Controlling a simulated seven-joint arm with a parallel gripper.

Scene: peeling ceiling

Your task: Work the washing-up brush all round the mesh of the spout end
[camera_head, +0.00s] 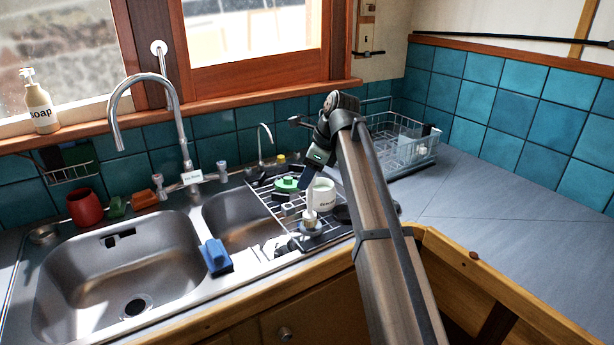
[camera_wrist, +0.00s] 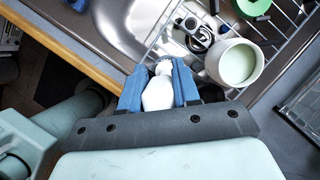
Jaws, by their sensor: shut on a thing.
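My gripper (camera_head: 311,180) points down over the drainer rack, right of the sinks. In the wrist view its blue fingers (camera_wrist: 160,85) are shut on a white handle, which I take to be the washing-up brush (camera_wrist: 158,95). In the head view the white brush (camera_head: 310,208) hangs upright below the fingers; its lower end is at or just above the rack, contact unclear. The tall chrome tap (camera_head: 171,93) arches over the large sink, its spout end (camera_head: 119,143) pointing down, well left of my gripper. The mesh inside the spout end cannot be seen.
A white mug (camera_head: 324,194) stands close beside the brush on the drainer rack (camera_head: 270,200), with small items and a green object (camera_head: 286,184). A blue item (camera_head: 215,255) sits on the sink divider. Soap (camera_head: 40,108), a red pot (camera_head: 84,207) and a wire basket (camera_head: 405,143) stand around.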

